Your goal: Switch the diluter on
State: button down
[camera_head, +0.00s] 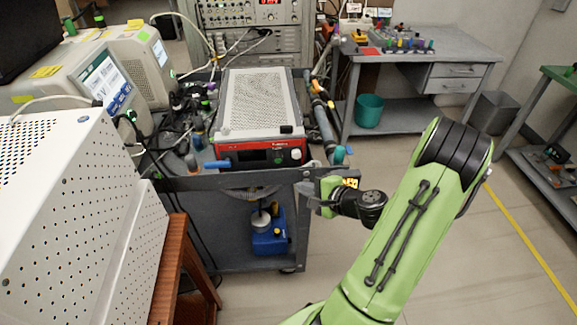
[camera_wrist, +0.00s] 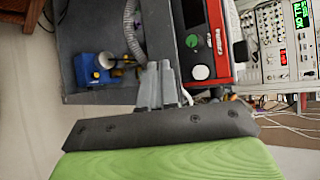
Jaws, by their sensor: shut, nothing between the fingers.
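The likely diluter is a box with a red front (camera_head: 222,156) and a perforated light top, standing on the grey cart in the head view. Its front has a dark display and a light round knob (camera_head: 296,154) at the right end. My gripper (camera_head: 308,192) is shut and empty, below and right of that front at the cart's near edge. In the wrist view my gripper's fingertips (camera_wrist: 160,68) lie left of the pale green control, apparently apart from it.
The grey cart (camera_head: 235,182) has cables and coloured-handled tools around the box. A blue device (camera_head: 270,240) sits on its lower shelf. A white perforated casing (camera_head: 65,215) stands at the near left. Floor is clear at the right, before a bench (camera_head: 470,50).

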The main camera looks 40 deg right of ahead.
aim_at(293, 157)
jog(key=w+d+p, duration=0.3)
jog(key=w+d, duration=0.2)
jog(key=w, duration=0.2)
jog(key=shift+w, duration=0.2)
jog(key=shift+w, duration=0.1)
dwell(2.0)
jog(key=shift+w+d, duration=0.2)
jog(key=shift+w+d+p, duration=0.3)
jog(key=shift+w+d, duration=0.2)
jog(key=shift+w, duration=0.25)
dwell(1.0)
jog(key=shift+s+a+b, duration=0.3)
jog(key=shift+s+a, duration=0.4)
jog(key=shift+s, duration=0.35)
